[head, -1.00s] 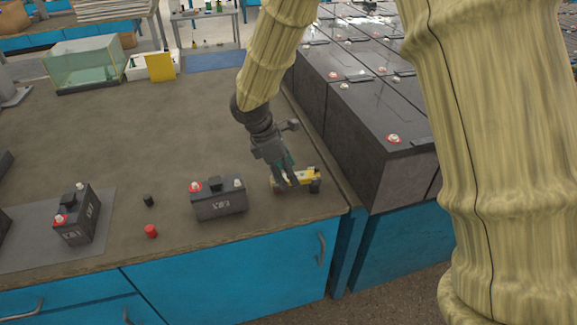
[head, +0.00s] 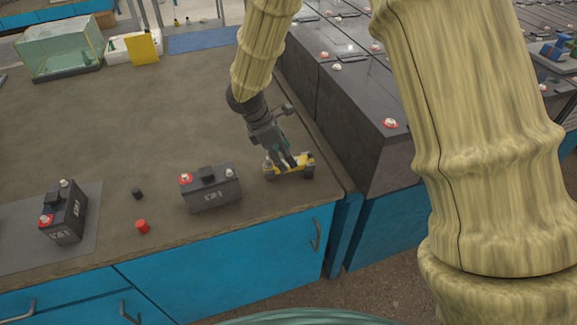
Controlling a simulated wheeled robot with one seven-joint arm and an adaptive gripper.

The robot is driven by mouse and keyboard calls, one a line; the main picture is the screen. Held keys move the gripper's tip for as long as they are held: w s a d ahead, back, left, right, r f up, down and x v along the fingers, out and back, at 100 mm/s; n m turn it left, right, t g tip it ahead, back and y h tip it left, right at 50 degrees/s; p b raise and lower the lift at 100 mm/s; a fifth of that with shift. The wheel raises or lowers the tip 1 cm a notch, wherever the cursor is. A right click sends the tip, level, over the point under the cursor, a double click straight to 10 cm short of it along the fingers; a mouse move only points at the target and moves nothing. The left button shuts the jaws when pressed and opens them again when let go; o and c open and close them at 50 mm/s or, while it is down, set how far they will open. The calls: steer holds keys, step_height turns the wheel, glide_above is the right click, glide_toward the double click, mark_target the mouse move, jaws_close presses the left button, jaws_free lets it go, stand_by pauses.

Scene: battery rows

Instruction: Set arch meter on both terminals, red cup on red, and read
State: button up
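The arch meter (head: 296,166), a small yellow piece with dark ends, is on the bench near its front right corner. My gripper (head: 290,161) is down at the meter, fingers at its yellow middle. Whether they are closed on it is too small to tell. A dark battery (head: 212,190) stands just left of the meter, apart from it. Its red-ringed terminal (head: 186,179) is at its left end and a pale terminal (head: 229,173) at its right end. I cannot make out which of the meter's cups is red.
A red cap (head: 142,226) and a black cap (head: 138,193) lie left of the battery. A second battery (head: 63,213) stands on a grey mat (head: 92,224). Tall dark battery blocks (head: 352,124) stand close on the right. The bench middle is clear.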

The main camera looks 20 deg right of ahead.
mark_target(289, 169)
steer(key=x, duration=0.4)
steer(key=shift+f, duration=0.15)
steer(key=shift+c, duration=0.4)
steer(key=c, duration=1.3)
steer(key=shift+o, duration=0.2)
